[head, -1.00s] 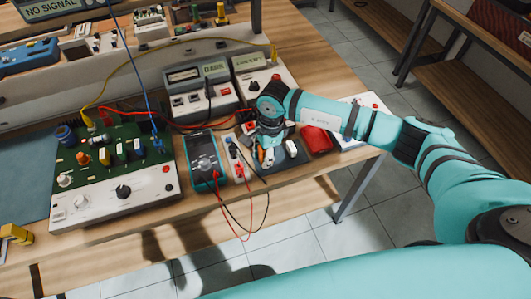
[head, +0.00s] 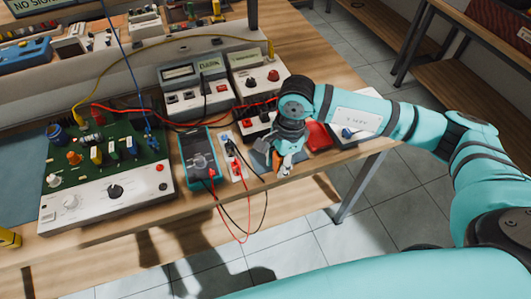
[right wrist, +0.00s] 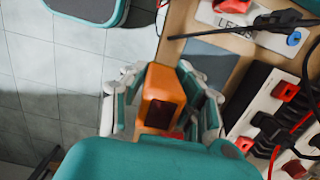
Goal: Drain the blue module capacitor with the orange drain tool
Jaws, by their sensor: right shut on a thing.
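The orange drain tool (right wrist: 163,98) is between the fingers of my right gripper (right wrist: 163,110) in the right wrist view. In the head view my right gripper (head: 283,166) is shut on it, near the front edge of the bench. Only a small orange part of the tool shows there, and its tip is hard to make out. A blue cylindrical part (head: 54,132), which looks like a capacitor, stands at the far left corner of the green circuit board (head: 90,178). The gripper is well to the right of this board. My left gripper is not in view.
A multimeter (head: 199,155) and a white socket strip (head: 232,158) with red and black leads lie between the board and my gripper. A red object (head: 318,136) lies right of the gripper. Instruments (head: 192,90) stand behind. A yellow cable (head: 150,42) arches over the board.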

